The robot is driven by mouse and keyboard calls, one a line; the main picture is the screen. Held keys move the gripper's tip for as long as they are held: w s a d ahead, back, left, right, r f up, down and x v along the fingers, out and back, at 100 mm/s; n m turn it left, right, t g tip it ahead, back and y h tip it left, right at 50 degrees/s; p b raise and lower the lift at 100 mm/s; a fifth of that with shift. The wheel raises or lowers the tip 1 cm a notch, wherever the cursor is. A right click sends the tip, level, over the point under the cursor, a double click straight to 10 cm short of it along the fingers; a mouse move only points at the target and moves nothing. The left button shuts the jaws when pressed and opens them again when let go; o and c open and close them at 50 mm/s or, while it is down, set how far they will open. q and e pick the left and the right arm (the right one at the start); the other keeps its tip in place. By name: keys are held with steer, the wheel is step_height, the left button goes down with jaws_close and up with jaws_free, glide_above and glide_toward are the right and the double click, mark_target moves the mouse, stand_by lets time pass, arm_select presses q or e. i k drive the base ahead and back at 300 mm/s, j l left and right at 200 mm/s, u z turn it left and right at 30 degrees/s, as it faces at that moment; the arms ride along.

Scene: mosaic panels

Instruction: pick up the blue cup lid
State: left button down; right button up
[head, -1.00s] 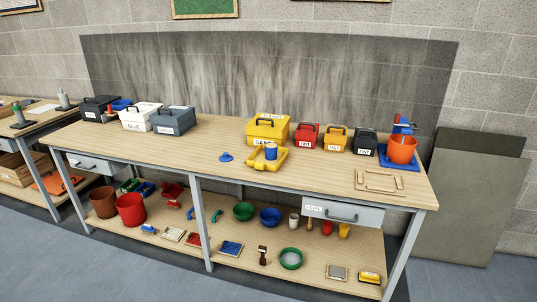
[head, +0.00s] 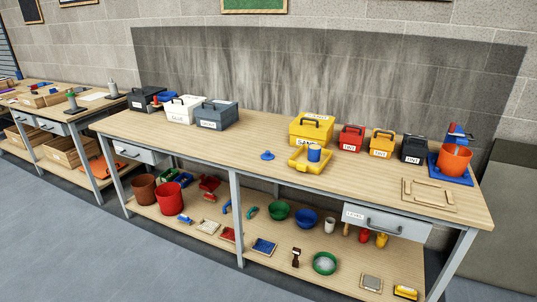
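The blue cup lid (head: 267,156) is a small blue disc with a knob on top. It lies flat on the bare top of the wooden workbench (head: 205,146), in the middle of the head view. Just right of it, a blue cup (head: 314,153) stands in a yellow tray (head: 297,164). The lid and the tray are apart. Neither of my grippers shows in the view.
Behind the tray stands a yellow box (head: 311,128), with red, orange and dark boxes to its right. A white box (head: 183,109) and a grey box (head: 216,115) stand left. An orange bucket (head: 454,160) is far right. Floor in front is clear.

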mark_target(267, 156)
steer(key=i+j, duration=0.4)
steer(key=i+j+z, duration=0.15)
steer(key=i+j, duration=0.6)
steer(key=j, duration=0.25)
steer(key=i+j+z, duration=0.1)
steer(key=i+j, duration=0.3)
steer(key=j, duration=0.1)
